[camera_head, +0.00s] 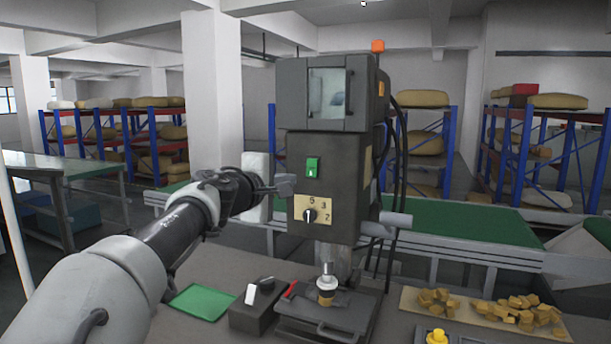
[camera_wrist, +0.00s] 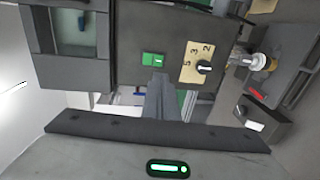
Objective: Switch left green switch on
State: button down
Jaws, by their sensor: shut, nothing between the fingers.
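A grey press machine (camera_head: 325,184) carries one green switch (camera_head: 313,168) on its front panel, above a dial. The switch has a small white mark. It also shows in the wrist view as a green rectangle (camera_wrist: 153,59). My gripper (camera_head: 288,186) is shut and empty, to the left of the switch and slightly lower in the head view. In the wrist view its closed fingertips (camera_wrist: 160,77) appear just below the switch's edge in the picture. I cannot tell whether they touch the panel.
A beige dial plate (camera_head: 312,210) with a black knob sits below the switch. On the table are a dark box with a switch (camera_head: 256,305), a green sheet (camera_head: 202,302), a yellow button (camera_head: 436,337) and a tray of small brown blocks (camera_head: 410,304).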

jog(key=p, duration=0.2)
send_near(311, 174)
jog(key=x, duration=0.5)
jog(key=shift+w+d, duration=0.1)
jog(key=shift+w, duration=0.05)
jog(key=shift+w+d+f, duration=0.15)
jog(key=shift+w, duration=0.35)
